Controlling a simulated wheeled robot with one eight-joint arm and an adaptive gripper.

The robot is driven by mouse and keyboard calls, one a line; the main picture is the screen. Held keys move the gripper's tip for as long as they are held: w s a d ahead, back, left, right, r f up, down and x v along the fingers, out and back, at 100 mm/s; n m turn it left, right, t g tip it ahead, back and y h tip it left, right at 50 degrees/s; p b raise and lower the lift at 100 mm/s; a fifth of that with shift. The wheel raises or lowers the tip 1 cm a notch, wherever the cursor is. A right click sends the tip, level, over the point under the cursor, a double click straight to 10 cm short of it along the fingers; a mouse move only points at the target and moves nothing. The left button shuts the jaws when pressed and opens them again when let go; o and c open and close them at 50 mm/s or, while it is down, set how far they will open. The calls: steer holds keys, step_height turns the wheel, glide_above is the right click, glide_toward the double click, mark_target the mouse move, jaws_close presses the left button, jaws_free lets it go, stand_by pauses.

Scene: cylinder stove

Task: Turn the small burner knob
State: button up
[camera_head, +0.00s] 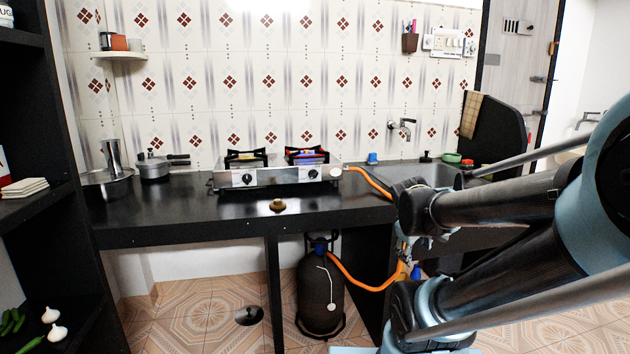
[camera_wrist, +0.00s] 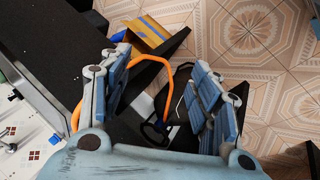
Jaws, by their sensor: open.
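The two-burner stove (camera_head: 278,188) stands on the black counter in the head view. Its steel front carries two dark knobs, a left knob (camera_head: 247,179) and a right knob (camera_head: 313,175); which is the small burner's knob I cannot tell. My gripper's two blue-grey fingers show spread apart in the wrist view (camera_wrist: 160,88), with nothing between their tips. They point down toward the floor beside the counter. In the head view my arm comes in from the right, its end by the counter's front edge, to the right of the stove and apart from it. The wrist view does not show the knobs.
An orange hose (camera_head: 372,183) runs from the stove to the black gas cylinder (camera_head: 320,290) under the counter; the hose also shows in the wrist view (camera_wrist: 168,75). A pressure cooker (camera_head: 153,168) stands left and a sink (camera_head: 425,174) right. Counter before the stove is mostly clear.

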mark_target(315, 177)
steer(key=w+a+r+n+t, duration=0.4)
steer(key=w+n, duration=0.5)
steer(key=w, duration=0.1)
steer(key=w+a+r+n+t, duration=0.3)
steer(key=w+r+n+t, duration=0.1)
steer(key=w+n, duration=0.5)
steer(key=w+a+n+t+y, duration=0.1)
steer(key=w+a+n+y, duration=0.1)
steer(key=a+n, duration=0.4)
steer(key=w+a+n+t+y, duration=0.1)
steer(key=w+a+n+y, duration=0.1)
steer(key=a+n, duration=0.5)
steer(key=w+a+n+t+y, duration=0.2)
steer(key=a+n+y, duration=0.2)
steer(key=a+n, duration=0.3)
steer(key=shift+w+a+r, duration=0.1)
steer(key=shift+w, duration=0.05)
steer(key=x, duration=1.7)
steer(key=shift+w, duration=0.15)
